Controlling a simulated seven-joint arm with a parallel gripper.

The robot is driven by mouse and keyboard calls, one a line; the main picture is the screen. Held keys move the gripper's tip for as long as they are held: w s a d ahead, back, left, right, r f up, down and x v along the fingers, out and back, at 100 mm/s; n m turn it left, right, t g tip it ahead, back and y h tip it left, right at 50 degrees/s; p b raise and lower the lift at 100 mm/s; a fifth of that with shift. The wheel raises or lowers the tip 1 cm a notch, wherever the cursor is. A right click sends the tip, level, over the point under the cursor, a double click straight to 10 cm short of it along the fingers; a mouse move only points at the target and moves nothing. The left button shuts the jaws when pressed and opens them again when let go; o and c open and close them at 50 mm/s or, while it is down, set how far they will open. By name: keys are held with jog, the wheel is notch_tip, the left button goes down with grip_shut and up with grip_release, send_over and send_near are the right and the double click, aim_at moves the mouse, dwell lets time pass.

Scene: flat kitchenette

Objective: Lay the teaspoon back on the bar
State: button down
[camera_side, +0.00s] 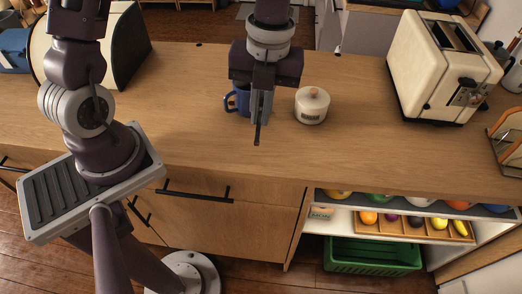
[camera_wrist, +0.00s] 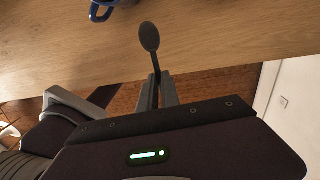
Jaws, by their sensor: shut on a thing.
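The dark teaspoon (camera_wrist: 149,38) is between the fingers of my gripper (camera_wrist: 160,86), held by its handle, with the bowl pointing away from the wrist. In the side view my gripper (camera_side: 261,108) points down over the wooden bar (camera_side: 180,110), and the teaspoon (camera_side: 257,136) shows as a thin dark shape below the fingertips. I cannot tell how large the gap is between the spoon and the bar top. In the wrist view the bowl lies over the bar (camera_wrist: 220,40), and the fingers lie over its edge and the floor.
A blue mug (camera_side: 240,97) stands beside my gripper, partly hidden by it. A white lidded pot (camera_side: 312,105) stands just right. A cream toaster (camera_side: 440,70) and a rack (camera_side: 508,140) are further right.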

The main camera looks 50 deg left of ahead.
aim_at(260, 156)
jog(key=shift+m, duration=0.3)
notch_tip(260, 156, down, 10)
jog(key=shift+w+d+f, duration=0.1)
jog(key=c, duration=1.6)
grip_release()
jog(key=shift+o, duration=0.2)
notch_tip(260, 156, up, 12)
jog(key=s+a+r+n+t, duration=0.3)
jog(key=s+r+n, duration=0.2)
jog(key=n, duration=0.8)
jog(key=s+a+r+n+t, duration=0.3)
jog(key=s+a+r+n, duration=0.1)
jog(key=n, duration=1)
jog(key=s+r, duration=0.1)
jog(key=s, duration=0.1)
jog(key=shift+s+a+r+t, duration=0.2)
jog(key=shift+s+t, duration=0.1)
jog(key=shift+s, duration=0.1)
